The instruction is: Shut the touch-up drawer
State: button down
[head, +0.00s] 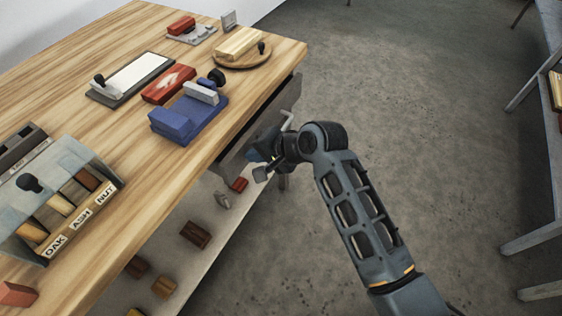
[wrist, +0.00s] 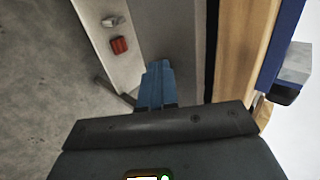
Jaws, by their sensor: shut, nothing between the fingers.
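The touch-up drawer (head: 232,163) is a grey front under the right edge of the wooden worktop. A dark gap shows between its top edge and the worktop; I cannot tell how far out it stands. A pale bar handle (head: 288,119) sticks out near its far end. My gripper (head: 257,154) is beside the drawer front, with its blue fingers shut and empty. My arm hides part of the front. In the wrist view, the fingers (wrist: 155,85) are together over the grey panel; I cannot tell whether they touch it.
On the worktop (head: 125,192) are a blue block (head: 185,120), a red box (head: 168,85), a round board (head: 243,58) and a labelled rack (head: 75,215). A lower shelf (head: 190,262) holds several small blocks. Floor (head: 400,110) right of the bench is clear.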

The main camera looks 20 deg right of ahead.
aim_at(244, 145)
jog(key=w+a, duration=0.3)
jog(key=shift+w+a, duration=0.1)
jog(key=shift+a+r, duration=0.1)
jog(key=shift+r, duration=0.05)
dwell(0.4)
